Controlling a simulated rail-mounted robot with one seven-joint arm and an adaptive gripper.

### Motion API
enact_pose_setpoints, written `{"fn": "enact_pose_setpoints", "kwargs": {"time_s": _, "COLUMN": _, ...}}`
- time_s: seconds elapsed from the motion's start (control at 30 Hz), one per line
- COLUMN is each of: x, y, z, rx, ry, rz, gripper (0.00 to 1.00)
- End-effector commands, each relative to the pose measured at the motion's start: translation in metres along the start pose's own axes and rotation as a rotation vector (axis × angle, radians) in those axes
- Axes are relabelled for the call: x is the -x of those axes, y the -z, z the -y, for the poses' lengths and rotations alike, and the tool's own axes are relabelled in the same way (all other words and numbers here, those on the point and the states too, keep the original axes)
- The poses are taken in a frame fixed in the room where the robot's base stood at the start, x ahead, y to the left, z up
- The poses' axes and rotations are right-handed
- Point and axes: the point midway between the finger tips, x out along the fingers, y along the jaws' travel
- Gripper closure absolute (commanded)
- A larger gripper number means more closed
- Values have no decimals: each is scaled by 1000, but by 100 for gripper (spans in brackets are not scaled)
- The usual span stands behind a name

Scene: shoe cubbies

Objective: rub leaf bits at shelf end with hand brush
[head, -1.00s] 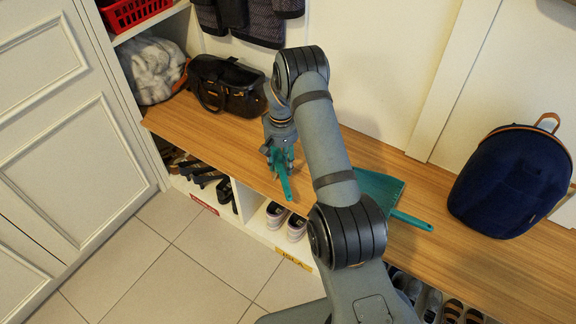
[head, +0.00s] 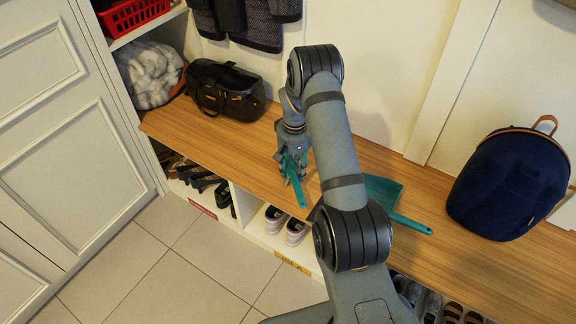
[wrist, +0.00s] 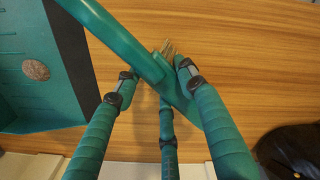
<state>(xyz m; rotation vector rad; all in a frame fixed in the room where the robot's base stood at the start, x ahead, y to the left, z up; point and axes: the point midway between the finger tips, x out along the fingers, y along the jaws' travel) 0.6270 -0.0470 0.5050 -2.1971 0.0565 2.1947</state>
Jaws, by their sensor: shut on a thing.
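The teal hand brush (head: 298,190) is in my gripper (head: 292,166), over the front part of the wooden shelf top. In the wrist view my gripper (wrist: 155,85) has its teal fingers closed around the brush (wrist: 130,45), which runs slantwise between them. Pale bristles (wrist: 168,47) show beside the fingers, near the wood; I cannot tell if they touch it. The teal dustpan (head: 382,192) lies on the shelf to the right, partly behind my arm. In the wrist view the dustpan (wrist: 75,75) is at left, with a round brownish patch inside. I cannot make out leaf bits on the wood.
A black bag (head: 228,90) stands at the left end of the wooden shelf (head: 180,125). A navy backpack (head: 510,185) stands at the right. Shoes (head: 285,222) fill cubbies below the front edge. Bare wood lies between the bag and my gripper.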

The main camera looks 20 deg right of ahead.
Motion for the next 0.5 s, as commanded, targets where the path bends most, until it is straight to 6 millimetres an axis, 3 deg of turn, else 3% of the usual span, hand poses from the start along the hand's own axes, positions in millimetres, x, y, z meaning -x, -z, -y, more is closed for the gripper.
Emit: {"fn": "enact_pose_setpoints", "kwargs": {"time_s": 0.5, "x": -2, "y": -36, "z": -27, "rx": 7, "ry": 1, "rz": 8, "gripper": 89}}
